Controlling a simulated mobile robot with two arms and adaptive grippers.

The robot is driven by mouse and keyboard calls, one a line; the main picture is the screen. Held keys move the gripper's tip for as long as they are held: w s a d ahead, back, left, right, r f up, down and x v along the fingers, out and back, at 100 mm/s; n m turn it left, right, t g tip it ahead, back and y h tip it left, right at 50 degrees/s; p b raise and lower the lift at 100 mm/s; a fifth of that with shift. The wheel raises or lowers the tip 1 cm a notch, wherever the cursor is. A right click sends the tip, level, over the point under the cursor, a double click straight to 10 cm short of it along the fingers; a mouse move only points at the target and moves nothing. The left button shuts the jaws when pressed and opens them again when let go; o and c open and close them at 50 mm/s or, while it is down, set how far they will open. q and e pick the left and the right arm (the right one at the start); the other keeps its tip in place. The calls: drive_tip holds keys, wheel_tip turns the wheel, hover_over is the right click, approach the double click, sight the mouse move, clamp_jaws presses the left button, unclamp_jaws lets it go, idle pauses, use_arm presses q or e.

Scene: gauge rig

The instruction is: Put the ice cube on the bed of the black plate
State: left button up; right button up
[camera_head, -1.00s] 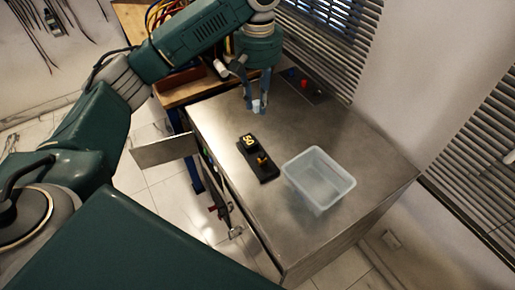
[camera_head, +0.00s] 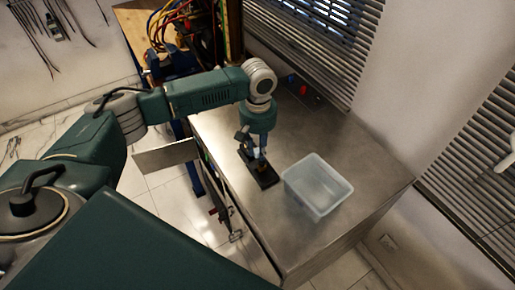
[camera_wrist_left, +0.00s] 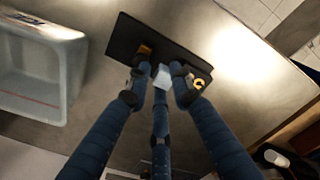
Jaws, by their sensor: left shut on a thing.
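The black plate (camera_head: 266,181) lies on the metal worktop, partly hidden by my left gripper. In the left wrist view the plate (camera_wrist_left: 187,53) shows an orange block (camera_wrist_left: 146,48) near one end and a yellow ring-like mark (camera_wrist_left: 198,83) towards the other. My left gripper (camera_head: 258,154) points down over the plate. Its fingers (camera_wrist_left: 161,82) are shut on the whitish ice cube (camera_wrist_left: 162,76), which appears between the orange block and the yellow mark. I cannot tell whether the cube touches the plate. My right gripper is not in view.
A translucent bin (camera_head: 337,205) stands on the worktop (camera_head: 222,125) just right of the plate. Red and blue knobs (camera_head: 296,84) sit near the back by the blinds. An open door panel (camera_head: 165,157) sticks out on the left.

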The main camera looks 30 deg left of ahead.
use_arm(q)
drive_tip(key=shift+s+f, duration=0.3)
drive_tip(key=shift+f, duration=0.05)
drive_tip(key=shift+s+f, duration=0.15)
drive_tip(key=shift+f, duration=0.25)
drive_tip(key=shift+c, duration=0.6)
drive_tip(key=shift+w+a+f, duration=0.1)
drive_tip(key=shift+w+f, duration=0.15)
drive_tip(key=shift+f, duration=0.05)
drive_tip(key=o, duration=1)
drive_tip(key=shift+w, duration=0.15)
drive_tip(key=shift+c, duration=0.2)
drive_tip(key=shift+r, duration=0.2)
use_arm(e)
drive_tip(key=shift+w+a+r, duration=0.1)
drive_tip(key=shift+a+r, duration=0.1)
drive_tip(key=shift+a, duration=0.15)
